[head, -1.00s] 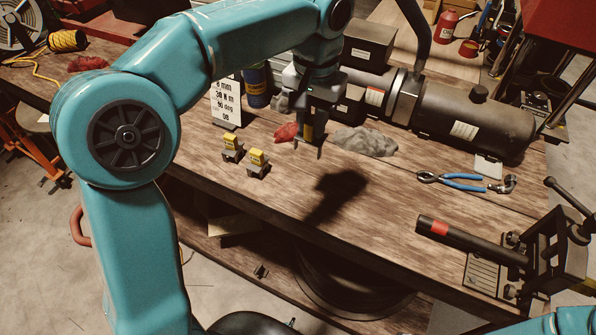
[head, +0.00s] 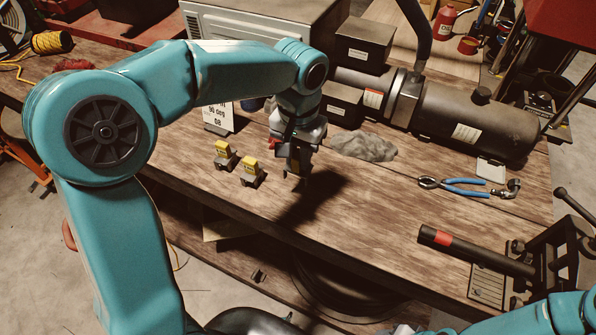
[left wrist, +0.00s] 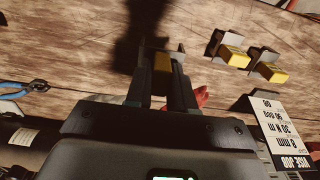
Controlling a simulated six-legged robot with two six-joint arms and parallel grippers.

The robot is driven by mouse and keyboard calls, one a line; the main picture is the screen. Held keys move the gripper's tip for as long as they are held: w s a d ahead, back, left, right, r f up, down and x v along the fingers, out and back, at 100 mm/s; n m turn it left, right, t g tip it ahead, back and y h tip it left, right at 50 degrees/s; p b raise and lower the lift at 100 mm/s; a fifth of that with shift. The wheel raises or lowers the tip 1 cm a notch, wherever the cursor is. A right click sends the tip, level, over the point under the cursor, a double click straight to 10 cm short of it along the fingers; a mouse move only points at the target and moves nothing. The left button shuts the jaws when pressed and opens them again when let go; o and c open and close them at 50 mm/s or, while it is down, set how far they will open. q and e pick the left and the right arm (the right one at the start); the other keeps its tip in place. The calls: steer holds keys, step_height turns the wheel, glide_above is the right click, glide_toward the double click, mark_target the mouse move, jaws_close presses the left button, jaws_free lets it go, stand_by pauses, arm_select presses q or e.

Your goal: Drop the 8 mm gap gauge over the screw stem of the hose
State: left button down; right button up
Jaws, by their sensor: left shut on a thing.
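My left gripper (head: 294,168) is above the wooden bench, right of two yellow-topped gap gauges (head: 225,155) (head: 251,172). In the left wrist view its fingers (left wrist: 162,58) are shut on a piece with a yellowish face (left wrist: 162,63), apparently a gap gauge; its size mark cannot be read. The two standing gauges also show in the left wrist view (left wrist: 230,57) (left wrist: 271,72). The black hose with a red band (head: 450,241) lies in a dark clamp fixture (head: 565,248) at the right, well away from the gripper. I cannot make out its screw stem clearly. My right gripper is out of view.
A grey rag (head: 363,146), blue-handled pliers (head: 465,187) and a large black cylinder machine (head: 470,120) occupy the back and right. The bench's front middle is clear.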

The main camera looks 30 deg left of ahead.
arm_select(q)
steer(key=shift+s+f, duration=0.1)
steer(key=shift+f, duration=0.6)
steer(key=shift+a+f, duration=0.15)
steer(key=shift+f, duration=0.2)
step_height(320, 180, down, 4)
steer(key=shift+f, duration=0.1)
steer(key=shift+w, duration=0.2)
steer(key=shift+a+f, duration=0.1)
steer(key=shift+f, duration=0.15)
steer(key=c, duration=1)
jaws_free()
steer(key=shift+o, duration=0.2)
